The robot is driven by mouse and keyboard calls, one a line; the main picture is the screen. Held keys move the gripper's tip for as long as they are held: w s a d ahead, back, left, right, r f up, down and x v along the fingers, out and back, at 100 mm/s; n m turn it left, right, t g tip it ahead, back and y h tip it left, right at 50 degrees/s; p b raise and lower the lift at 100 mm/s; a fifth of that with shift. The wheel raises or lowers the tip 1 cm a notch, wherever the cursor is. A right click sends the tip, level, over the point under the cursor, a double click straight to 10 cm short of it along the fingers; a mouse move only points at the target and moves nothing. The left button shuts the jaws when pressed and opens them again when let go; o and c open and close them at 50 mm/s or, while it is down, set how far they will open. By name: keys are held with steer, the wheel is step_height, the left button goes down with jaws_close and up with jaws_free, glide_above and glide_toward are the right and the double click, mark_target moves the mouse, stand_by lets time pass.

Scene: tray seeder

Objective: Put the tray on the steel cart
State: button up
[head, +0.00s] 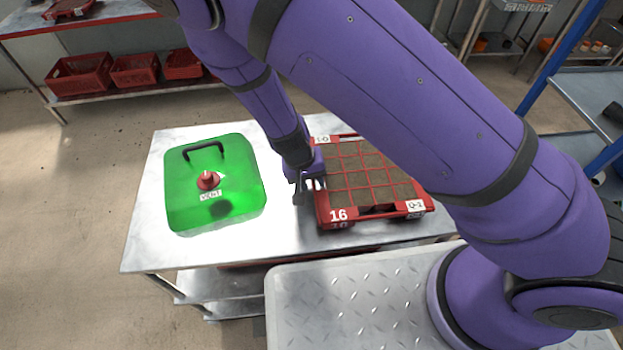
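The tray (345,219) is red, with a grid of soil-filled cells and the number 16 on its front left corner. It appears to lie flat on the right part of a steel-topped stand (284,225) with shelves below; I cannot tell for sure that this is the steel cart. My gripper (309,188) is at the tray's left edge, its fingers pointing down by the rim. I cannot tell whether it grips the rim. My arm hides the tray's far right corner.
A green box (180,205) with a black handle and a red knob fills the stand's left part. Behind, a bench (125,14) holds red crates (82,78) on its lower shelf. A blue-framed rack (590,85) stands at right. Floor is clear at left.

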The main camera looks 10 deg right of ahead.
steer(key=v, duration=1.2)
steer(key=s+d+r+y, duration=0.1)
steer(key=d+r+y, duration=0.2)
steer(key=d+r, duration=0.6)
steer(key=s+d+r+y, duration=0.15)
steer(key=d+r, duration=0.45)
steer(key=r, duration=0.8)
steer(key=s+d+r+t+h, duration=0.1)
steer(key=s+d+r+t, duration=0.4)
steer(key=s+d+r, duration=0.6)
steer(key=shift+s+d+r, duration=0.35)
steer(key=shift+s+d, duration=0.2)
steer(key=shift+s, duration=0.65)
